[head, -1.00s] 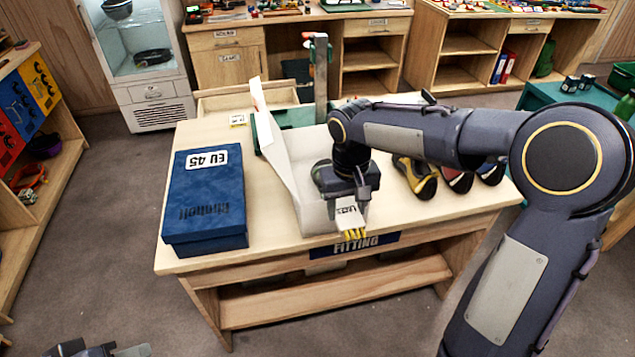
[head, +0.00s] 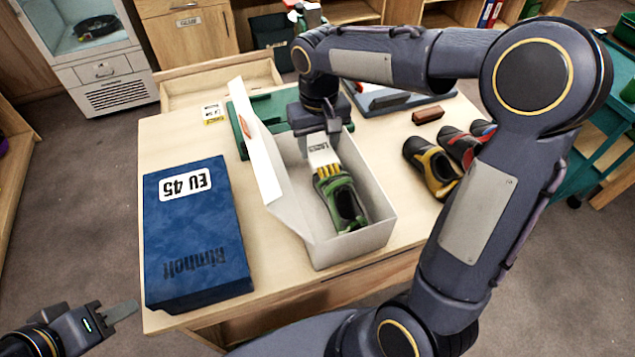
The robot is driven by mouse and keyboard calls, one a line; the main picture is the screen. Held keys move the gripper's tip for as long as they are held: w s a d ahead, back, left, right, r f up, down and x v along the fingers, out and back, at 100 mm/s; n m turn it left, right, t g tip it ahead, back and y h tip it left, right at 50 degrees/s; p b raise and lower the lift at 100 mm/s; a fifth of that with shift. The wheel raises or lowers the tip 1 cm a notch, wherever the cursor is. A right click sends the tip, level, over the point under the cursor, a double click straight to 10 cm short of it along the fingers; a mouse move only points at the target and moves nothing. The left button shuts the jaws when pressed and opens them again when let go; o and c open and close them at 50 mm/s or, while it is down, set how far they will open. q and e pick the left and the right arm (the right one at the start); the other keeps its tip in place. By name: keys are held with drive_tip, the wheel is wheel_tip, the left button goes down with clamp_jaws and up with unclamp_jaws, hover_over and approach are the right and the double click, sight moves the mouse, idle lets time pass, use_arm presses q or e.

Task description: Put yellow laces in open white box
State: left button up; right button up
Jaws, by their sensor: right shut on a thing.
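The open white box (head: 352,250) stands on the fitting table with its lid raised on the left side. A green and black shoe (head: 345,203) lies inside it. My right gripper (head: 322,140) points down over the back part of the box, shut on the yellow laces (head: 327,171), which have a white label band. The laces hang just above or against the shoe's end; I cannot tell whether they touch. My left gripper (head: 122,312) is at the lower left, away from the table top and empty; its finger gap is not clear.
A closed blue shoe box (head: 197,235) marked EU 45 lies left of the white box. Several climbing shoes (head: 430,165) and a brown block (head: 428,116) sit to the right. A green item (head: 242,130) lies behind the box lid.

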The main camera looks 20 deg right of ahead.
wheel_tip(320, 180, down, 10)
drive_tip(key=shift+r+p, duration=0.15)
drive_tip(key=shift+p, duration=0.25)
drive_tip(key=shift+f+b, duration=0.6)
drive_tip(key=shift+f, duration=0.05)
drive_tip(key=o, duration=0.9)
drive_tip(key=shift+o, duration=0.2)
